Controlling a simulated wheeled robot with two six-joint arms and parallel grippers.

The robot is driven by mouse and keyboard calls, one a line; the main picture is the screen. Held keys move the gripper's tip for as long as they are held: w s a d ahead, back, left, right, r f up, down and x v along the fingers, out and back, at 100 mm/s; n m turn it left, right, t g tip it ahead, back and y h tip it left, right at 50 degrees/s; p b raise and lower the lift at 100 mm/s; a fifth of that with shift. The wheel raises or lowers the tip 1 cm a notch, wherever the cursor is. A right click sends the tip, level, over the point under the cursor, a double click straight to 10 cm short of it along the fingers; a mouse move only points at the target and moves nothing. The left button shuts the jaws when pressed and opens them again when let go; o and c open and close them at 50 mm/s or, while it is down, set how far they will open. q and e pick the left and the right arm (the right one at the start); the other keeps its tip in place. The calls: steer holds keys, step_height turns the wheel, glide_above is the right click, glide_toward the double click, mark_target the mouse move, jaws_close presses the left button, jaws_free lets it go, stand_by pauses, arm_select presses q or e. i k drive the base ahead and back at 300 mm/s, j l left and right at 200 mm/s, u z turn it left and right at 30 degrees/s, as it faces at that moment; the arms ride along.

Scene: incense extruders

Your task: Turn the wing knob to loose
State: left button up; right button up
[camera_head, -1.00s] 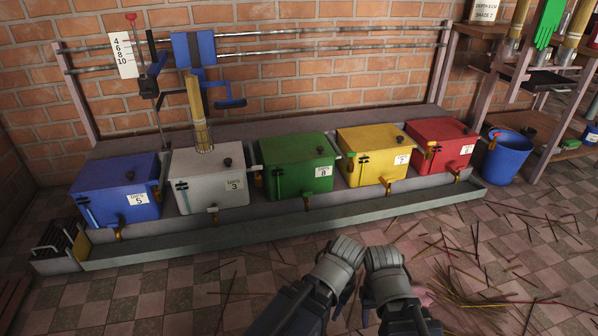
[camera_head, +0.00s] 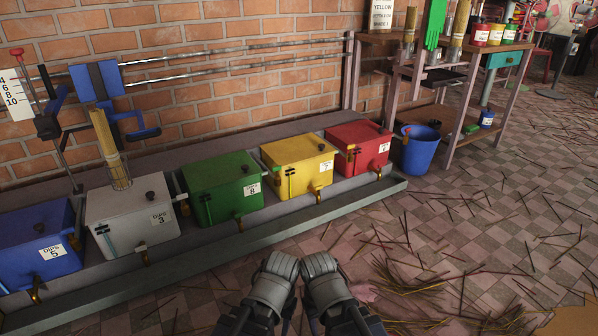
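No part is clearly recognisable as the wing knob. At the upper left, a carriage with a blue block (camera_head: 97,82) sits on the metal rails (camera_head: 200,68) along the brick wall. It has a red-tipped lever (camera_head: 17,52), a white number card (camera_head: 15,97) and blue arms (camera_head: 140,133). My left gripper (camera_head: 281,264) and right gripper (camera_head: 318,265) are side by side at the bottom middle, well away from the carriage. Their fingers are too small and foreshortened to read. Nothing visible is held.
A blue box (camera_head: 42,240), green box (camera_head: 222,188), yellow box (camera_head: 297,165) and red box (camera_head: 358,147) line the low bench, with a trough (camera_head: 200,262) in front. A blue bucket (camera_head: 419,150) and wooden rack (camera_head: 465,95) stand right. Loose sticks litter the floor.

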mark_target(47, 132)
steer(key=u, duration=1.35)
